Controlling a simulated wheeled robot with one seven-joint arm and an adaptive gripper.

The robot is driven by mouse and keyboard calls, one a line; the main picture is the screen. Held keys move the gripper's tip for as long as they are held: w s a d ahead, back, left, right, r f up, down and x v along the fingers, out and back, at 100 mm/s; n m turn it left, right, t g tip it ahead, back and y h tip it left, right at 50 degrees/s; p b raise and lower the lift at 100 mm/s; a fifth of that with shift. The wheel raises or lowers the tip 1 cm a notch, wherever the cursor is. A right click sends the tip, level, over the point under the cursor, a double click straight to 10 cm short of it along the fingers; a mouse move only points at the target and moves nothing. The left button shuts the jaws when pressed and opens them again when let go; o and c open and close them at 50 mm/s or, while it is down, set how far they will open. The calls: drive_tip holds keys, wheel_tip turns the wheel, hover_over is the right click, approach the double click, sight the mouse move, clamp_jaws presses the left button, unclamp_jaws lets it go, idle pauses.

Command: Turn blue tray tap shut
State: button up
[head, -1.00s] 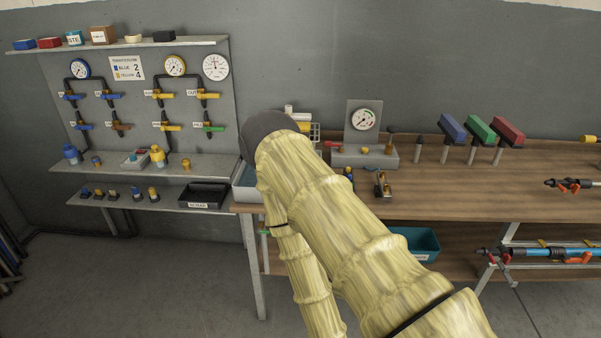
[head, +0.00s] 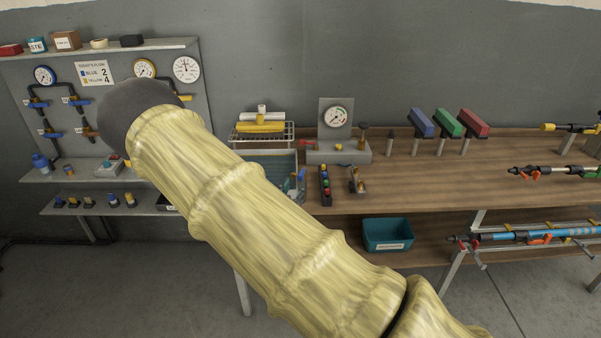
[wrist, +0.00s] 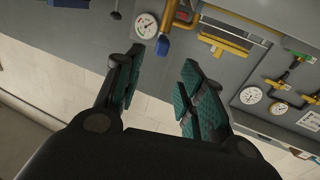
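A grey tray (head: 258,157) sits at the left end of the wooden bench in the head view. A small blue piece (head: 297,184) shows at its right corner; I cannot tell whether it is the blue tray tap or its lever position. In the wrist view, which is tipped over, a blue piece (wrist: 162,46) beside yellow pipework shows beyond the gap between my fingers. My gripper (wrist: 165,85) is open, with its green-padded fingers apart and nothing between them. In the head view my arm hides the gripper.
A tap panel (head: 62,97) is at left, partly behind my arm. The bench middle is mostly clear.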

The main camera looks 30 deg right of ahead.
sight(299, 176)
drive_tip(key=p+x, duration=0.3)
drive_tip(key=x, duration=0.6)
drive_tip(key=shift+w+p, duration=0.1)
drive_tip(key=shift+p, duration=0.25)
clamp_jaws()
